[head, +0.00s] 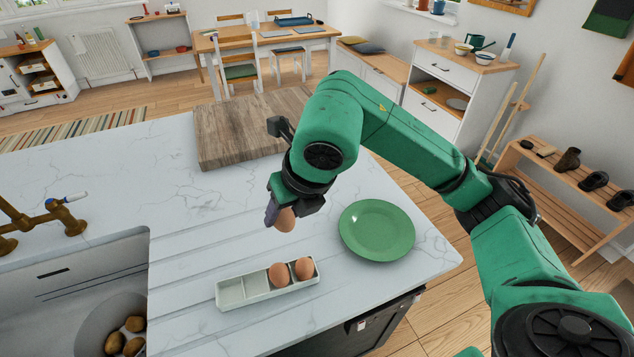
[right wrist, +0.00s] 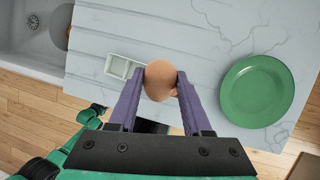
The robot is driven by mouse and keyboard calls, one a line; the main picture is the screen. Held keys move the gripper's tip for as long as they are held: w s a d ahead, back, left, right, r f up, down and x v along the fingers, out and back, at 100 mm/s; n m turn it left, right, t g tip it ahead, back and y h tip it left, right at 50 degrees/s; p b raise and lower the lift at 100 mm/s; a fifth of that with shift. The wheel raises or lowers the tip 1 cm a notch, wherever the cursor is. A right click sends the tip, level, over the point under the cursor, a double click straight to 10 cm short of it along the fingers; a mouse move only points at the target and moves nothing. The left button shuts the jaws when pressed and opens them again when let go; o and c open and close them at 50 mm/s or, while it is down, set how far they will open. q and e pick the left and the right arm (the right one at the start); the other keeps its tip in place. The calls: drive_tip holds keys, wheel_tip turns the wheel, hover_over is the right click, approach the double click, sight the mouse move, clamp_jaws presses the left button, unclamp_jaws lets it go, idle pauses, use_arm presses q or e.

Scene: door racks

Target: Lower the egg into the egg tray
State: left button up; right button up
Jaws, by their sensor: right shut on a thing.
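A brown egg (head: 285,220) is held between the fingers of my right gripper (head: 278,208), above the counter and behind the egg tray. The right wrist view shows the egg (right wrist: 159,78) between both purple fingertips. The white egg tray (head: 232,293) lies on the marble counter below. Two brown eggs sit in its right part, one egg (head: 280,274) beside another egg (head: 303,268); its left compartments look empty. In the right wrist view, part of the tray (right wrist: 122,67) shows left of the held egg, the rest hidden behind it. My left gripper is not in view.
A green plate (head: 376,230) lies right of the tray. A wooden board (head: 215,140) lies farther back on the counter. The sink (head: 70,268) at left holds a bowl with several brown items. The counter's front edge runs close to the tray.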

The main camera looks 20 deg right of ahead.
drive_tip(key=s+a+f+b, duration=0.2)
drive_tip(key=a+f+b, duration=0.3)
drive_tip(key=a, duration=0.8)
wheel_tip(320, 180, down, 3)
drive_tip(key=shift+r, duration=0.1)
drive_tip(key=shift+a+b, duration=0.1)
drive_tip(key=shift+b, duration=0.2)
drive_tip(key=shift+w+a, duration=0.15)
drive_tip(key=shift+w, duration=0.1)
drive_tip(key=shift+f+b, duration=1)
drive_tip(key=shift+b, duration=0.35)
